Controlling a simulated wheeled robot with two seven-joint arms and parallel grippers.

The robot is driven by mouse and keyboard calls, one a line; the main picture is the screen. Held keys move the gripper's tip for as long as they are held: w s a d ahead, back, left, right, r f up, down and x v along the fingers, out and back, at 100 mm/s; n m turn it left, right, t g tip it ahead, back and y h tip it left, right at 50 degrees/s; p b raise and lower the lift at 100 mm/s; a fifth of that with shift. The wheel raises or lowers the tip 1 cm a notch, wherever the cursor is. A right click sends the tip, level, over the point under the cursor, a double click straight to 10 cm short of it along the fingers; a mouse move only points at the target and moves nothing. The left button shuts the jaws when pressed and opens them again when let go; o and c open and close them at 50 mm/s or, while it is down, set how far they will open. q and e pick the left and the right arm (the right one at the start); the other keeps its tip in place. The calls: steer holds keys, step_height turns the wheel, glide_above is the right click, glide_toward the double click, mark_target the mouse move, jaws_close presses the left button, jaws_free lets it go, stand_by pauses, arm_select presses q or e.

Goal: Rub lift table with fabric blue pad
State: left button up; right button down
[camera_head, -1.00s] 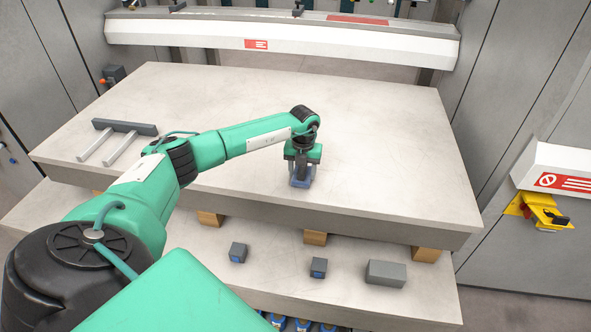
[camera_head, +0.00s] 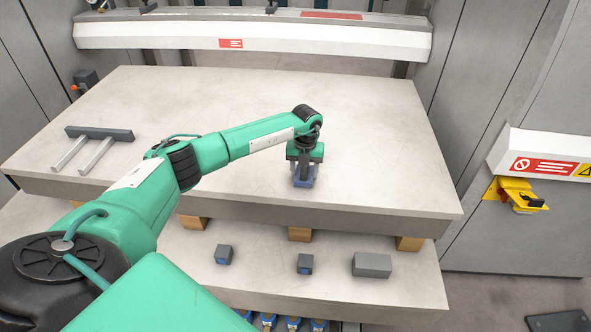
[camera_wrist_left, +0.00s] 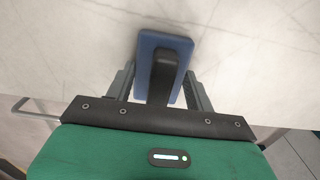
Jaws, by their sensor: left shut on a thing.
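The fabric blue pad (camera_head: 303,182) is at the front middle of the pale upper slab of the lift table (camera_head: 390,150). My left gripper (camera_head: 303,165) is above the pad, shut on its black handle. In the left wrist view the blue pad (camera_wrist_left: 148,48) lies flat against the pale surface, with the black handle (camera_wrist_left: 162,75) between the fingers of my left gripper (camera_wrist_left: 162,88). Whether the pad's underside touches all over is hidden. My right gripper is not in view.
A grey fork-shaped piece (camera_head: 98,135) lies at the slab's left. Wooden blocks (camera_head: 300,234) stand under the slab's front edge. Small grey blocks (camera_head: 372,264) sit on the lower ledge. The white machine beam (camera_head: 330,38) runs behind. The slab's right half is clear.

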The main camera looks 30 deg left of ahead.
mark_target(263, 175)
arm_select(q)
steer(key=shift+s+a+p, duration=0.25)
steer(key=shift+s+a, duration=0.15)
steer(key=shift+a, duration=0.4)
steer(key=shift+s+a+p, duration=0.3)
steer(key=shift+s+a, duration=0.15)
steer(key=shift+a, duration=0.3)
steer(key=shift+s+a+p, duration=0.25)
steer(key=shift+s+a, duration=0.15)
steer(key=shift+a, duration=0.4)
steer(key=shift+s+a+p, duration=0.1)
steer(key=shift+s+a, duration=0.25)
steer(key=shift+a, duration=0.3)
steer(key=shift+s+a+p, duration=0.15)
steer(key=shift+s+a, duration=0.15)
steer(key=shift+a, duration=0.35)
steer(key=shift+s+a+p, duration=0.1)
steer(key=shift+s+a, duration=0.25)
steer(key=shift+a, duration=0.3)
steer(key=shift+s+a+p, duration=0.1)
steer(key=shift+s+a, duration=0.2)
steer(key=shift+a, duration=0.3)
steer(key=shift+s+a+p, duration=0.1)
steer(key=shift+s+a, duration=0.2)
steer(key=shift+a, duration=0.3)
steer(key=shift+s+a+p, duration=0.1)
steer(key=shift+s+a, duration=0.2)
steer(key=shift+a, duration=0.3)
steer(key=shift+r, duration=0.1)
